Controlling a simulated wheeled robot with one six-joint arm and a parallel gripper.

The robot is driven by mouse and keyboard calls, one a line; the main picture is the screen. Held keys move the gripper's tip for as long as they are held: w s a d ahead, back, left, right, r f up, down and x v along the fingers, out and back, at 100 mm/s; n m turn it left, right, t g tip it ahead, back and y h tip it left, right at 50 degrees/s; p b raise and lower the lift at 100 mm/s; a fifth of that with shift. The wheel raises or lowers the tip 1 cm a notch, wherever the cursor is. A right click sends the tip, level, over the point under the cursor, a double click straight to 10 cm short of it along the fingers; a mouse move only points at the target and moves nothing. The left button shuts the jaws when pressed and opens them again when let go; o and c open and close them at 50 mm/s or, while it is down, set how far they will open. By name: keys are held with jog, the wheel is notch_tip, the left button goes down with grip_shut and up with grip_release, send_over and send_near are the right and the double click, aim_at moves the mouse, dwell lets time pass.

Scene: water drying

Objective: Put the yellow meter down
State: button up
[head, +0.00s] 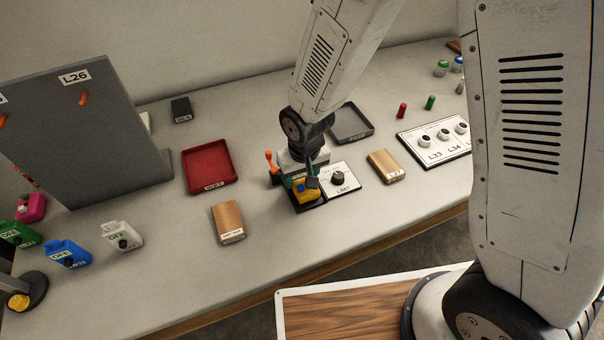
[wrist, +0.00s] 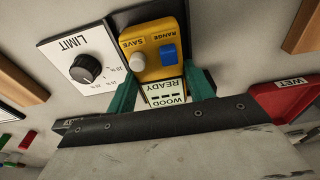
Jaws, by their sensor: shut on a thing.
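The yellow meter (head: 307,193) is in my gripper (head: 300,183), above or on a dark pad beside the white LIMIT panel (head: 350,184). In the wrist view the yellow meter (wrist: 152,40) shows a white SAVE button, a blue RANGE button and a small screen reading WOOD and READY. The green fingers of my gripper (wrist: 160,92) are shut on its sides. The dark pad (wrist: 150,12) shows past the meter's edge. I cannot tell whether the meter touches it.
A wooden block (head: 228,218) and a red WET tray (head: 208,168) lie to the left. An L27 wooden block (head: 385,165) and a dark tray (head: 350,122) lie to the right and behind. An orange-tipped lever (head: 269,158) stands close to my gripper's left.

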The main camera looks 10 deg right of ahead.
jog(key=o, duration=1.2)
jog(key=s+d+r+m, duration=0.15)
jog(key=d+r, duration=0.25)
jog(key=r, duration=0.6)
jog(key=s+d+r+n, duration=0.1)
jog(key=s+d+r, duration=0.15)
jog(key=r, duration=0.65)
jog(key=s+d+r+m, duration=0.1)
jog(key=s+d+r, duration=0.2)
jog(key=s+d, duration=0.1)
jog(key=s+d+r, duration=0.4)
jog(key=s+d, duration=0.1)
jog(key=s, duration=0.1)
jog(key=s+d+r+m, duration=0.1)
jog(key=s+d+r, duration=0.2)
jog(key=s+d, duration=0.2)
jog(key=shift+s+d+r+m, duration=0.15)
jog(key=shift+s+r+m, duration=0.15)
jog(key=shift+r+m, duration=0.1)
